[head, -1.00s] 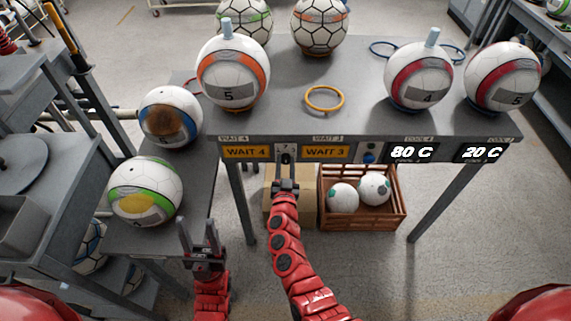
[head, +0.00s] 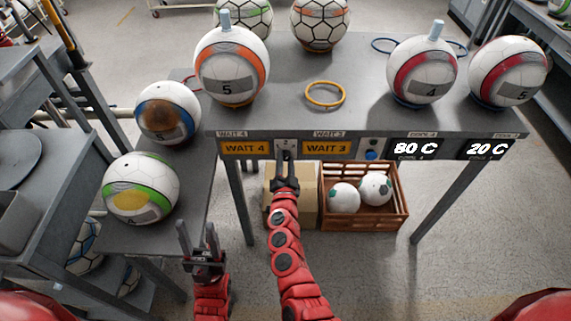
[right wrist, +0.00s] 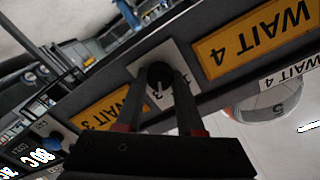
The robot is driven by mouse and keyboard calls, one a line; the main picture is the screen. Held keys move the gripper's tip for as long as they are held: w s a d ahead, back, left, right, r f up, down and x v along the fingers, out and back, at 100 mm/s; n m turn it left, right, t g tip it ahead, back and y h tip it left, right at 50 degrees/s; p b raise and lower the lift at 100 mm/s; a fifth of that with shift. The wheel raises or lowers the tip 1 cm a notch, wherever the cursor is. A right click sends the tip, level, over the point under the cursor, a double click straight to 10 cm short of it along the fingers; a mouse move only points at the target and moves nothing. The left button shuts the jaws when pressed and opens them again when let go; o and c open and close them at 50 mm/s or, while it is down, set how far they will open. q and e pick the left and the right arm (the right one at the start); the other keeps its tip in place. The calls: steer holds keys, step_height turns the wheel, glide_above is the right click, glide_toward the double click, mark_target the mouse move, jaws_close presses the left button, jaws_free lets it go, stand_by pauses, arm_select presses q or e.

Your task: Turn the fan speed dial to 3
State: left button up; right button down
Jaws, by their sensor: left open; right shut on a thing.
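The fan speed dial is a small black knob (right wrist: 160,72) on a pale plate (right wrist: 140,68) in the table's front edge, between the yellow WAIT 4 and WAIT 3 labels. In the head view its plate (head: 286,144) shows a "2" at the top, and the knob is mostly hidden behind my gripper. My right gripper (head: 286,160) reaches up to the plate. In the right wrist view its two fingers (right wrist: 168,80) are closed on either side of the knob. The pointer's exact setting is hard to read. My left gripper (head: 196,236) is open and empty, low at the left.
Several balls stand on the grey table (head: 350,75), with a yellow ring (head: 325,105) between them. A blue button (head: 371,155) and two temperature displays sit to the right on the edge. A crate (head: 365,222) with two balls and a cardboard box (head: 308,210) stand below.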

steer(key=shift+m+b, duration=1.25)
steer(key=shift+m, duration=0.75)
steer(key=c, duration=0.5)
jaws_free()
steer(key=s, duration=0.8)
steer(key=s+b, duration=0.1)
steer(key=s, duration=0.8)
steer(key=shift+s+a+r, duration=0.15)
steer(key=shift+s, duration=0.05)
